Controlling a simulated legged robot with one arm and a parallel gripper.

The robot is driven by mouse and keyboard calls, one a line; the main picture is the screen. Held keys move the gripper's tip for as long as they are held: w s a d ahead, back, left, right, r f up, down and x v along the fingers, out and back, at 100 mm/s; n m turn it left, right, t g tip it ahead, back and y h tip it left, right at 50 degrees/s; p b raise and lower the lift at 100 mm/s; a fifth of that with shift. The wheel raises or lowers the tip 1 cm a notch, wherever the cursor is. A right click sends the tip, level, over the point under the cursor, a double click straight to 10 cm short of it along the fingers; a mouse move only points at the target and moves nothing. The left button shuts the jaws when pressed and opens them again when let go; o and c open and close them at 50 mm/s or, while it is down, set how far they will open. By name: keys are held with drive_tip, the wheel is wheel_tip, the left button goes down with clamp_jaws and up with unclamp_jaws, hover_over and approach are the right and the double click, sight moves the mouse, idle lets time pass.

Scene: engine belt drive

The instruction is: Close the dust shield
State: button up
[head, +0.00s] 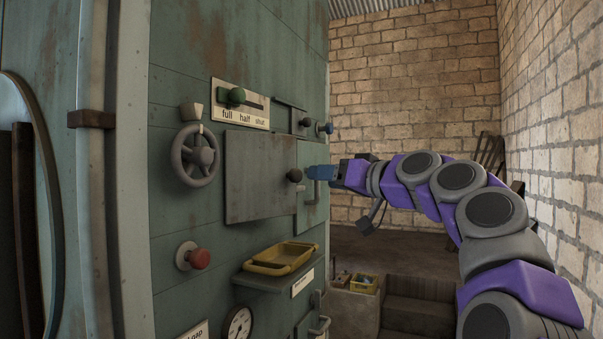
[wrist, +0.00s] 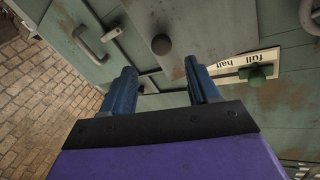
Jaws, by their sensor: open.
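A flat, weathered square plate (head: 260,185), which looks like the dust shield, stands upright against the green machine front. A dark round knob (head: 295,175) sits near its right edge. In the wrist view the plate (wrist: 185,40) and the knob (wrist: 161,45) show just beyond my fingertips. What lies behind the plate is hidden. My gripper (head: 311,172) is at the right of the knob in the head view. In the wrist view my gripper (wrist: 160,70) has its two blue fingers apart, with the knob roughly centred beyond the gap. Nothing is held.
Above the plate is a green slider knob (head: 236,96) on a "full half shut" label. A handwheel (head: 195,155) and a red button (head: 198,258) are at left. A yellow tray (head: 283,258) sits below. A grey handle (head: 313,193) is close to my gripper.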

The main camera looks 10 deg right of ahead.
sight(299, 176)
drive_tip(key=p+x, duration=0.2)
drive_tip(key=x, duration=0.6)
drive_tip(key=shift+w+a, duration=0.2)
drive_tip(key=shift+w, duration=0.1)
drive_tip(key=shift+a, duration=0.1)
clamp_jaws()
idle(0.3)
